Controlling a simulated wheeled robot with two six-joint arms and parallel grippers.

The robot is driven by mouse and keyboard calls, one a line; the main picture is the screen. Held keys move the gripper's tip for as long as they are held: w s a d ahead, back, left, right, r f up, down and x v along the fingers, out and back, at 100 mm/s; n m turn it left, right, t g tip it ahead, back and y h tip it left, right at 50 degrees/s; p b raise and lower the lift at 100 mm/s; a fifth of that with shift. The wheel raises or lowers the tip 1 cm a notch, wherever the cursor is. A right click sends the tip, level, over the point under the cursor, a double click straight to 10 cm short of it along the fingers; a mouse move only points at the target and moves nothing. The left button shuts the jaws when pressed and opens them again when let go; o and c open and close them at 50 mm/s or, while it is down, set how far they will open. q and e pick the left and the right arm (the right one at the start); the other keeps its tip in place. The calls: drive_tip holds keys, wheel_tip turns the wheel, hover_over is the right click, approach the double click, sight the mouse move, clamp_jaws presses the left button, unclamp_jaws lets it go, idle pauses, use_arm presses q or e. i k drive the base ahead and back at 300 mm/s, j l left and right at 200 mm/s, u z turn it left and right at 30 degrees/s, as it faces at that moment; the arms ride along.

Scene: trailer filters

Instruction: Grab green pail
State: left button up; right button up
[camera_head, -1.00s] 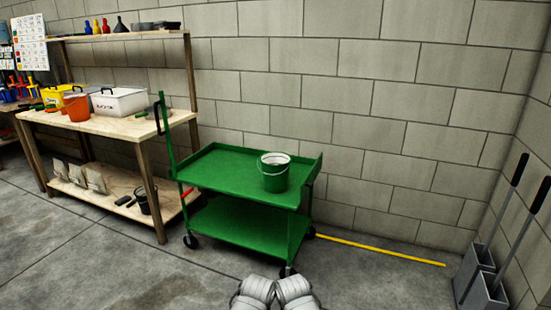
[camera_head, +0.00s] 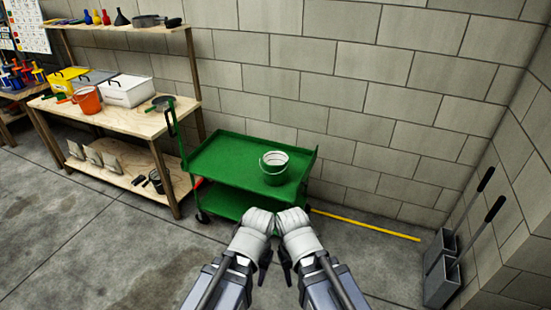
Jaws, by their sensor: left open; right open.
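The green pail (camera_head: 274,168) stands upright on the top shelf of the green cart (camera_head: 225,155), toward its right side. It has a pale inside and a thin wire handle hanging at its front. My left gripper (camera_head: 264,266) and my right gripper (camera_head: 287,270) are low in the middle of the view, in front of the cart. Their dark fingers show only partly below the white wrists. Both grippers are open, empty and apart from the pail.
A wooden workbench (camera_head: 125,118) at left holds an orange bucket (camera_head: 87,100), a white bin (camera_head: 130,91) and a yellow bin (camera_head: 64,80). A yellow strip (camera_head: 365,226) lies along the wall. Two long-handled dustpans (camera_head: 440,270) stand at right. The floor front left is clear.

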sight(274, 163)
drive_tip(key=i+j, duration=0.1)
drive_tip(key=i, duration=0.65)
drive_tip(key=i+z, duration=0.1)
drive_tip(key=i, duration=0.6)
drive_tip(key=i+j, duration=0.2)
drive_tip(key=i, duration=0.55)
